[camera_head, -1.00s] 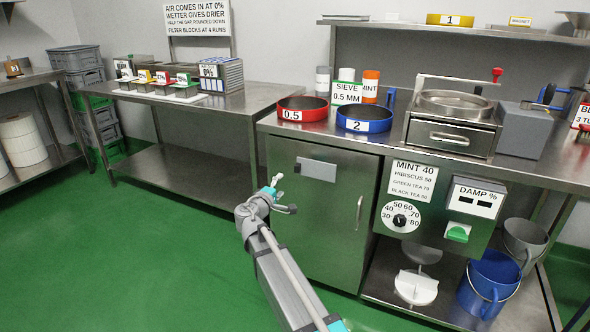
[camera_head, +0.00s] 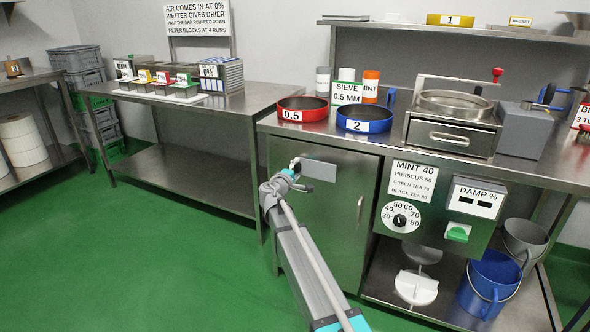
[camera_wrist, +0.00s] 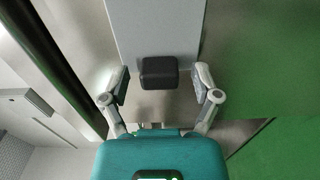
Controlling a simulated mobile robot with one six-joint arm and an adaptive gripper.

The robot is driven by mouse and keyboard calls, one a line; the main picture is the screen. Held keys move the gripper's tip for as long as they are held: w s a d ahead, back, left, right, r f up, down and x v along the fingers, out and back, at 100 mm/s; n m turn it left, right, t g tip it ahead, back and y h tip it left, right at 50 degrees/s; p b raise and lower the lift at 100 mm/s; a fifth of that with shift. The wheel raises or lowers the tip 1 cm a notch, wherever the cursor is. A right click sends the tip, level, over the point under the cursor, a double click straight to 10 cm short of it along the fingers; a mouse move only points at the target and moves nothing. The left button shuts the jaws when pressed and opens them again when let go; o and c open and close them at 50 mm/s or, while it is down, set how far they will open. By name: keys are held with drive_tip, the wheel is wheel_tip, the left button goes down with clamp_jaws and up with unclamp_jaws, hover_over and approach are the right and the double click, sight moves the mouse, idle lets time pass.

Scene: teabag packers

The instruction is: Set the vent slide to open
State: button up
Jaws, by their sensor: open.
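The vent slide is a pale grey plate (camera_head: 319,171) on the steel cabinet door below the bench. In the wrist view the plate (camera_wrist: 155,28) has a dark, square-looking knob (camera_wrist: 158,72) near its lower end. My gripper (camera_wrist: 161,84) is open, with one finger on either side of the knob and visible gaps to both. I cannot tell how deep the fingers reach around the knob.
The cabinet door's handle (camera_head: 360,209) is right of the plate. A control panel with a dial (camera_head: 400,217) and a green switch (camera_head: 458,233) is further right. A blue bucket (camera_head: 489,284) stands on the low shelf. The green floor at left is clear.

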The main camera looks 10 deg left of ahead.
drive_tip(key=shift+w+d, duration=0.15)
drive_tip(key=shift+w, duration=0.2)
drive_tip(key=shift+w, duration=0.1)
clamp_jaws()
